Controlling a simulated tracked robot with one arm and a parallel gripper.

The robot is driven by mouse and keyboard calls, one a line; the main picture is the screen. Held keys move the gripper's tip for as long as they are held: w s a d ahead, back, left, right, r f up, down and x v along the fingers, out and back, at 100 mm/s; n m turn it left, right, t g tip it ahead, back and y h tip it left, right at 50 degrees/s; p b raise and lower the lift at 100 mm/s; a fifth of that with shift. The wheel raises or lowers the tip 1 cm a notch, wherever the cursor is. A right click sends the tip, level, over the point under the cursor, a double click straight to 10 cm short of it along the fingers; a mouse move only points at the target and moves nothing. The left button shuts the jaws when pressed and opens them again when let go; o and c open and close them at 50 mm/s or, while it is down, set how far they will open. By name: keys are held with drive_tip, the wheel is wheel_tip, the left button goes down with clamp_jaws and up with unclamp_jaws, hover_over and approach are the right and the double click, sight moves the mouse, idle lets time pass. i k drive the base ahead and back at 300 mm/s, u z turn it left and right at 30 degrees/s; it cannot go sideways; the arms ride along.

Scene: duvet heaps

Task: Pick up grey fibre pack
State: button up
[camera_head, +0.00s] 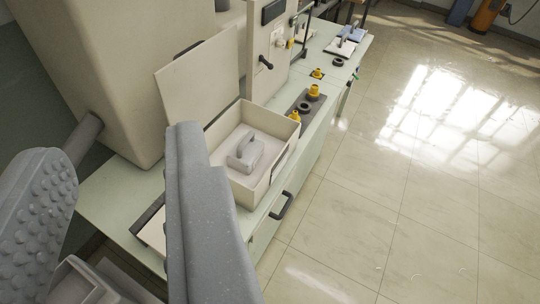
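A small grey piece (245,151) with a raised, handle-like top lies inside an open cream box (286,128) on the bench. It is the only pack-like grey thing I see, but I cannot tell for sure that it is the fibre pack. My gripper (118,146) is open and empty, with its two grey fingers wide apart. The left finger shows its bumpy pad. The right finger stands in front of the box's left side and hides part of it. The grey piece is to the right of both fingers and apart from them.
The box's cream lid (200,85) stands raised behind it. A pale green bench (118,205) runs toward the upper right, with yellow fittings (313,92) and a blue-topped item (351,34). A large beige machine (120,70) stands at left. The tiled floor (400,200) at right is clear.

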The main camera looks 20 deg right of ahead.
sight(245, 154)
drive_tip(key=z, duration=0.1)
drive_tip(key=i, duration=1)
drive_tip(key=u, duration=0.05)
